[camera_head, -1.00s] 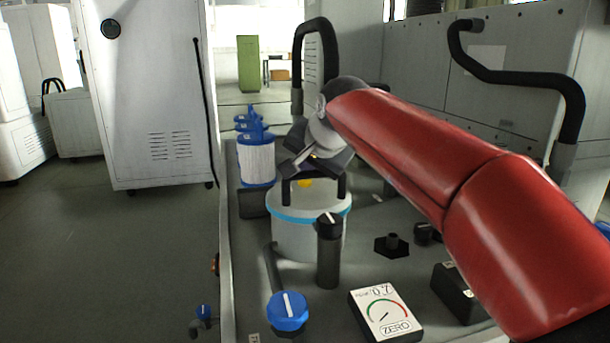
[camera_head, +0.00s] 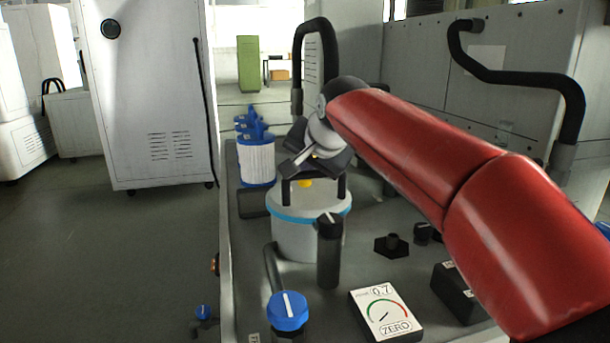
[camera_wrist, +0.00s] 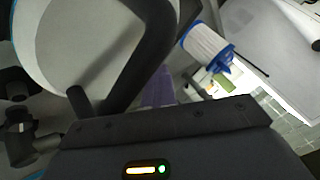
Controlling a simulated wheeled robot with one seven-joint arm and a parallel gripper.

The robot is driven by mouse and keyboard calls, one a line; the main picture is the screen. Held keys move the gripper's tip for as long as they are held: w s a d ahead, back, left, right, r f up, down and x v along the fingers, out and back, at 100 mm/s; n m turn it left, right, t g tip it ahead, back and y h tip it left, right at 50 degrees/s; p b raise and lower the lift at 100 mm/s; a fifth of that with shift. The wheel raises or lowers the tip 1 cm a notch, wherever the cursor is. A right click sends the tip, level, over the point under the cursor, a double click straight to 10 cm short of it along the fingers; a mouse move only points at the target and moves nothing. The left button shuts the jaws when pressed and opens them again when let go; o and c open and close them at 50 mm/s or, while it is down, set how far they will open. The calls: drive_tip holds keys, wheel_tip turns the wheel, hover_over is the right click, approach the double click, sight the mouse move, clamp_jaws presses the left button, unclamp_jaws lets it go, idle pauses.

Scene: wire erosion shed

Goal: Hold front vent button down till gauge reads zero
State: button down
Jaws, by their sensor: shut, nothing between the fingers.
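The gauge (camera_head: 384,312) lies at the front of the bench in the head view, showing 0.7 with ZERO printed below. A white vessel (camera_head: 290,238) with a light blue band stands behind it. A black arched handle (camera_head: 342,190) spans its top, and a yellow button (camera_head: 305,183) shows under the arch. My gripper (camera_head: 318,163) is shut and empty, just above the handle. Its fingertips are hard to make out, and I cannot tell whether they touch the handle. The wrist view shows the handle (camera_wrist: 150,60) and vessel (camera_wrist: 75,40) close by; the button is hidden there.
A black post (camera_head: 328,255) and a blue-capped valve (camera_head: 288,312) stand before the vessel. White pleated filters with blue caps (camera_head: 258,162) stand behind left. A black box (camera_head: 460,290) lies right. Open floor (camera_head: 110,260) is left of the bench.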

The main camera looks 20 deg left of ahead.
drive_tip(key=shift+f, duration=0.4)
drive_tip(key=shift+w+a+r+p, duration=0.15)
drive_tip(key=shift+a+r+p, duration=0.05)
drive_tip(key=shift+r+p, duration=0.9)
drive_tip(key=shift+r, duration=0.1)
wheel_tip(320, 180, up, 5)
drive_tip(key=p, duration=0.5)
drive_tip(key=shift+d, duration=0.1)
